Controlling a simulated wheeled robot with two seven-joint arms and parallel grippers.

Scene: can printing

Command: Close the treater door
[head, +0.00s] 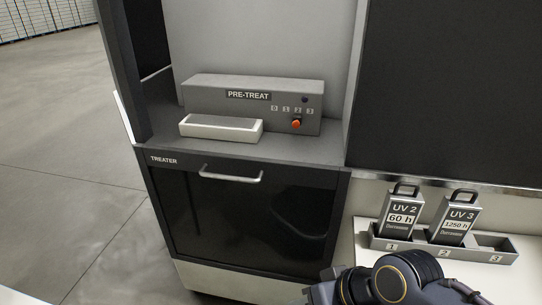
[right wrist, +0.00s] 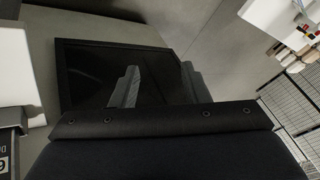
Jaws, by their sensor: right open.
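The treater door (head: 235,220) is a dark glass panel in a black frame with a silver bar handle (head: 231,175) near its top. In the head view it stands upright across the cabinet front, under the counter, and I see no clear gap around it. The dark panel (right wrist: 85,75) also shows in the right wrist view, behind my fingers. My right gripper (right wrist: 158,68) is open with nothing between its fingers. In the head view only my right arm shows, low at the right; its fingers are hidden. My left gripper is not in view.
A grey PRE-TREAT box (head: 215,95) with an orange knob and a white tray (head: 220,129) stand on the treater's counter. At the right, a grey rack (head: 480,252) holds a UV 2 and a UV 3 block. Bare floor (head: 70,170) lies to the left.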

